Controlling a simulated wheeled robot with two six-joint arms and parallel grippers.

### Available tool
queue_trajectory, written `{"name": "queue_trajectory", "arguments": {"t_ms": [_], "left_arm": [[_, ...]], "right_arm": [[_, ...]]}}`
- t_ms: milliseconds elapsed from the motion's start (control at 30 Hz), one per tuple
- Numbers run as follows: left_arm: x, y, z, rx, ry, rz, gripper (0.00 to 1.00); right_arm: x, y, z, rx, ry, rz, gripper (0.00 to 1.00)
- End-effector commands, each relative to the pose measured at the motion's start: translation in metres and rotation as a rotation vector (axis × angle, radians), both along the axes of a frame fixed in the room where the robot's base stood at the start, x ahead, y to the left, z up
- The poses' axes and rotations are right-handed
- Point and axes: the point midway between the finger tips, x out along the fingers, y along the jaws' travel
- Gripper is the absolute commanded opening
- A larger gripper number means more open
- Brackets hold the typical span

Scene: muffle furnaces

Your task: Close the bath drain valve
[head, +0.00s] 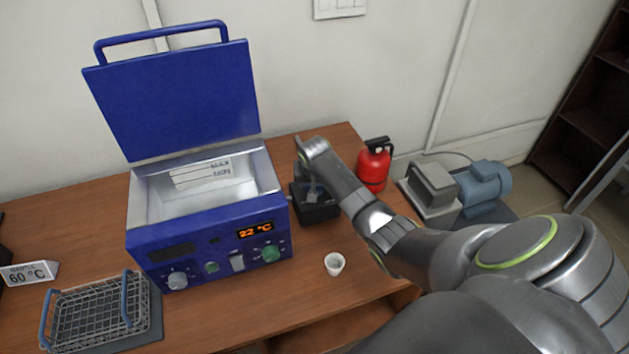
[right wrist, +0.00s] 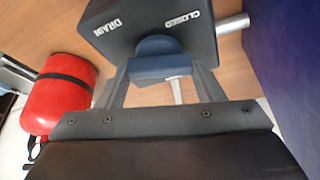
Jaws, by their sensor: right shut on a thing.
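The blue water bath (head: 205,245) stands on the wooden table with its lid (head: 180,100) raised. A dark drain valve block (head: 318,212) sits at the bath's right side. In the right wrist view, the block (right wrist: 150,18) carries the words DRAIN and CLOSED, and a metal pipe (right wrist: 234,23) runs from it towards the bath. My right gripper (right wrist: 162,80) is shut on the blue valve handle (right wrist: 160,66). A thin pale piece (right wrist: 176,90) shows beside the handle, between the fingers. The handle's exact angle is hard to tell. My left gripper is not in view.
A small white cup (head: 334,264) stands at the table's front, below my right forearm. A red extinguisher-like bottle (head: 374,168) stands behind the arm. A wire basket (head: 100,310) and a 60 °C sign (head: 28,273) are at left. A blue-grey pump (head: 482,185) is at right.

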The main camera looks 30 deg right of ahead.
Motion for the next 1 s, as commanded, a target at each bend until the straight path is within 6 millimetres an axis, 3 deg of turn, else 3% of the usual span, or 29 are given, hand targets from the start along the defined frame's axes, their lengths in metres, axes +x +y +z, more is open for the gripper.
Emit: {"name": "queue_trajectory", "arguments": {"t_ms": [133, 400, 833, 867, 1000], "left_arm": [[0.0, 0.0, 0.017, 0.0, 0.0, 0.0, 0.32], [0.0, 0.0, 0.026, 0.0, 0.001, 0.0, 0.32], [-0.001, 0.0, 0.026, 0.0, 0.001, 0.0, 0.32], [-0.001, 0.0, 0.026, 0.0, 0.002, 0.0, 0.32], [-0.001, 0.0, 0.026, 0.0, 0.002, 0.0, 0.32]], "right_arm": [[-0.001, -0.001, 0.004, 0.001, 0.002, 0.12, 0.39], [0.0, -0.001, 0.002, 0.001, 0.001, 0.31, 0.39], [0.0, -0.001, 0.001, -0.001, -0.003, 0.349, 0.39], [0.0, -0.001, 0.001, -0.001, -0.003, 0.349, 0.66], [0.0, -0.001, 0.001, -0.001, -0.002, 0.347, 0.84]]}}
